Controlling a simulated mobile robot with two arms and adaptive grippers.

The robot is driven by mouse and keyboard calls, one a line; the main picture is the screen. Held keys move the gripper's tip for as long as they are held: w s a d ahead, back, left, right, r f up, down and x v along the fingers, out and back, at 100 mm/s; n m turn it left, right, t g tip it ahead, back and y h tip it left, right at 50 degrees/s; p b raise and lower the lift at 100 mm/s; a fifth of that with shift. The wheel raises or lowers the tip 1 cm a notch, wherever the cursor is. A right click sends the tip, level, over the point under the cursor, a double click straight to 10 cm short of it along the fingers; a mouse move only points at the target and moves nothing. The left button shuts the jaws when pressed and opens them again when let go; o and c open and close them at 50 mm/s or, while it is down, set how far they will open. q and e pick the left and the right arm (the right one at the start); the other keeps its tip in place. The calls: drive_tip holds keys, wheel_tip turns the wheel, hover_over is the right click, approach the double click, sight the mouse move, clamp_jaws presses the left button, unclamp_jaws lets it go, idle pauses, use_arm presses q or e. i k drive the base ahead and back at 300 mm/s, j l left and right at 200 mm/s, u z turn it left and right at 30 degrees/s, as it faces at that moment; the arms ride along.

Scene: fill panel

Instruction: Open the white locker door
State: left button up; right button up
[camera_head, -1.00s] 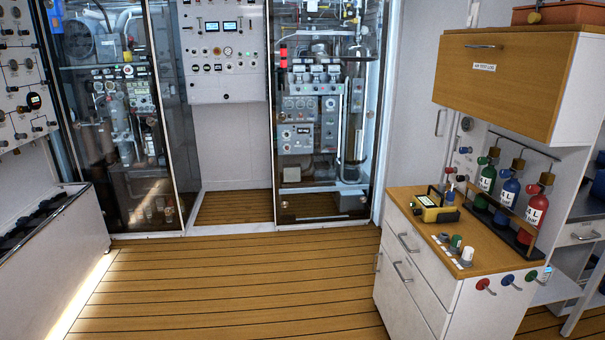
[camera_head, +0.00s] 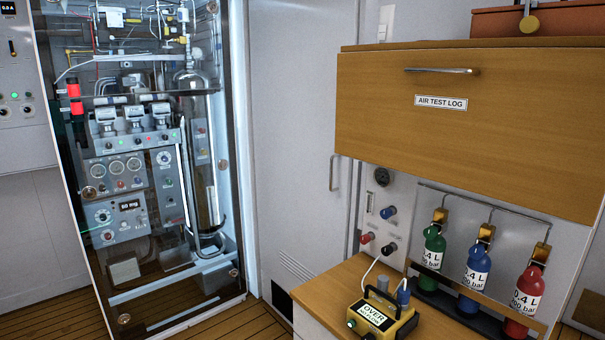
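A tall white door (camera_head: 285,140) stands in the middle of the head view, between the glass-fronted machine cabinet and the wooden cupboard. It looks closed. A slim vertical metal handle (camera_head: 334,172) is on its right side, and dark vent slots show low on it. I cannot tell for sure that this is the locker door. Its lower right part is hidden behind the counter. Neither of my grippers shows in the head view.
A wooden cupboard marked AIR TEST LOG (camera_head: 470,130) juts out at the right. Below it, a wooden counter (camera_head: 325,295) holds a yellow device (camera_head: 382,318) and green, blue and red bottles (camera_head: 478,268). The glass-fronted cabinet (camera_head: 150,170) stands left. Plank floor shows at the lower left.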

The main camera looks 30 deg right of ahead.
sight(304, 187)
drive_tip(key=i+z, duration=0.15)
drive_tip(key=i, duration=0.35)
drive_tip(key=i+j+z, duration=0.15)
drive_tip(key=i, duration=0.3)
